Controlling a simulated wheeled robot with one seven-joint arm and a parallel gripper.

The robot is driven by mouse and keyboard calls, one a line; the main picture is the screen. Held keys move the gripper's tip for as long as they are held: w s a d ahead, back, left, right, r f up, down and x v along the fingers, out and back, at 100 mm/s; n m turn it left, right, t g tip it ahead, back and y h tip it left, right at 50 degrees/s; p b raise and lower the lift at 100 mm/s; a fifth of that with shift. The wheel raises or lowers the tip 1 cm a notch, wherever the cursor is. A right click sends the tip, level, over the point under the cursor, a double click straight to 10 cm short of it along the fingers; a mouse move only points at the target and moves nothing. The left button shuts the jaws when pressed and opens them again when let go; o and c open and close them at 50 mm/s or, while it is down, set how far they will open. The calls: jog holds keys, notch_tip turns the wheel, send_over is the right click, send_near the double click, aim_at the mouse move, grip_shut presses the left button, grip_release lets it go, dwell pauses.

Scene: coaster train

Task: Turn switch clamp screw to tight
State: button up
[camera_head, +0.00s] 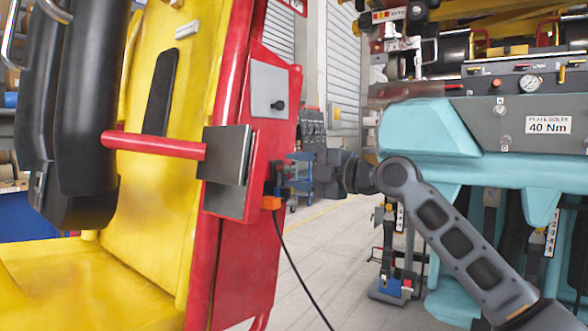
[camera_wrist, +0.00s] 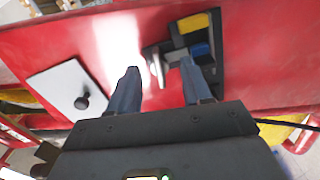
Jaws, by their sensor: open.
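In the wrist view, a dark clamp bracket (camera_wrist: 218,60) is fixed to the red panel (camera_wrist: 60,45). It carries a yellow block (camera_wrist: 193,22) and a blue block (camera_wrist: 201,49). A pale metal lever (camera_wrist: 157,70), which looks like the clamp screw, sticks out at its left side. My gripper (camera_wrist: 160,66) is open, its two blue-grey fingers apart. The lever shows between the fingertips, nearer the middle of the gap; I cannot tell whether either finger touches it. The right fingertip overlaps the blue block. In the head view the clamp (camera_head: 280,180) is small and dark.
A grey plate with a black knob (camera_head: 280,105) sits above the clamp on the red side panel. An orange connector (camera_head: 270,203) with a black cable (camera_head: 292,262) hangs below. A red bar (camera_head: 153,145) crosses the yellow seat (camera_head: 140,240). A teal machine (camera_head: 470,135) stands right.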

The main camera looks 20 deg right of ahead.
jog(key=shift+w+a, duration=0.3)
jog(key=shift+w, duration=0.15)
grip_shut()
